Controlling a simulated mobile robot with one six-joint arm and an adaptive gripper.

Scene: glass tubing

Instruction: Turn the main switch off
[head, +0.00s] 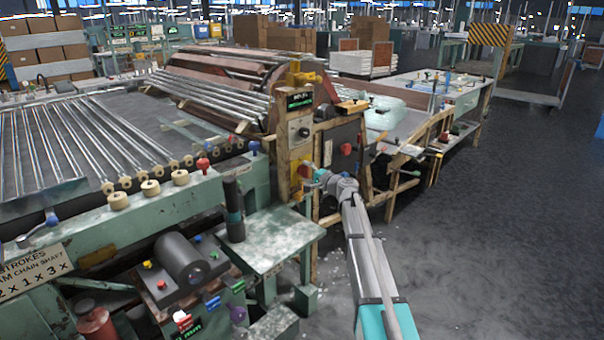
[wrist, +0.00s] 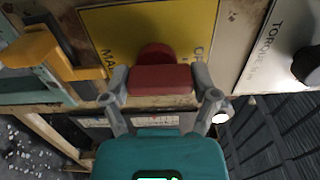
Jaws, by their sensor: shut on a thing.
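The main switch is a red knob (wrist: 160,79) on a yellow plate (wrist: 190,25) whose lettering is partly hidden; "MA" shows at its left. In the wrist view my gripper (wrist: 161,90) has one finger at each end of the red handle and is shut on it. The handle lies level across the picture. In the head view my gripper (head: 318,178) reaches the yellow plate (head: 296,178) on the machine's end panel. The red knob (head: 304,171) shows small there, partly hidden by the gripper.
A white plate marked "TORQUE" (wrist: 262,60) with a black knob (wrist: 306,66) is at the right in the wrist view. A yellow-orange part (wrist: 42,50) juts out at the left. A green side table (head: 262,237) stands left of my arm. Open floor (head: 490,230) lies to the right.

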